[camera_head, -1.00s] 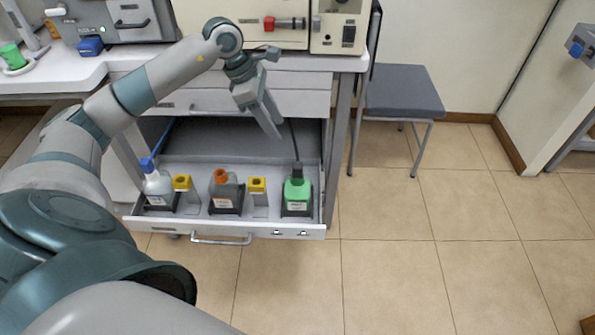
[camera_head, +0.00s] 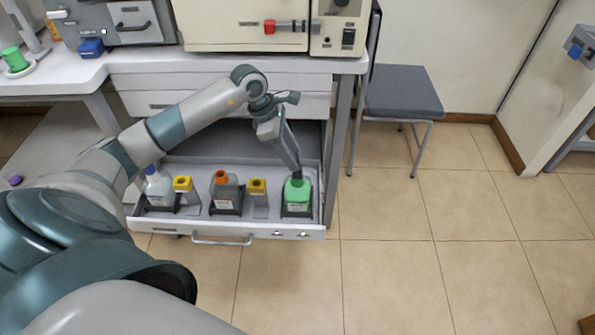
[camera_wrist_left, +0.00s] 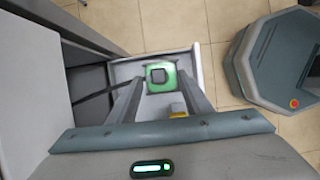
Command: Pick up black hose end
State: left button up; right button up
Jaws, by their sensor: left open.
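A green bottle (camera_head: 298,196) stands in a black holder at the right end of the open drawer. The black hose end (camera_head: 297,175) sits on its top. In the left wrist view the green bottle (camera_wrist_left: 154,86) shows from above, with the dark hose end (camera_wrist_left: 157,75) at its middle. The black hose (camera_wrist_left: 95,95) runs off to the left there, passing behind a finger. My left gripper (camera_head: 294,166) is open just above the bottle, its fingers pointing down. In the left wrist view its fingertips (camera_wrist_left: 160,78) lie either side of the hose end. Contact cannot be told.
The open drawer (camera_head: 160,228) also holds a white bottle with a blue cap (camera_head: 157,190), a grey bottle with an orange cap (camera_head: 224,192) and two yellow-topped posts (camera_head: 257,187). A bench (camera_head: 345,64) with machines stands above. A chair (camera_head: 400,90) is to the right; floor there is clear.

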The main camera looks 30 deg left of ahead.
aim_at(297, 174)
pick_arm(q)
jog(key=shift+x, duration=0.85)
pick_arm(e)
jog(key=shift+f, duration=0.35)
jog(key=shift+r, duration=0.15)
pick_arm(q)
jog(key=shift+f, duration=0.25)
jog(key=x, duration=0.4)
jog(key=shift+a+f+p, duration=0.1)
jog(key=shift+a+p, duration=0.25)
jog(key=shift+d+f, duration=0.1)
jog(key=shift+f, duration=0.25)
pick_arm(e)
jog(key=shift+x, duration=0.95)
jog(key=shift+s+d, duration=0.1)
jog(key=shift+s, duration=0.1)
pick_arm(q)
jog(key=c, duration=1.1)
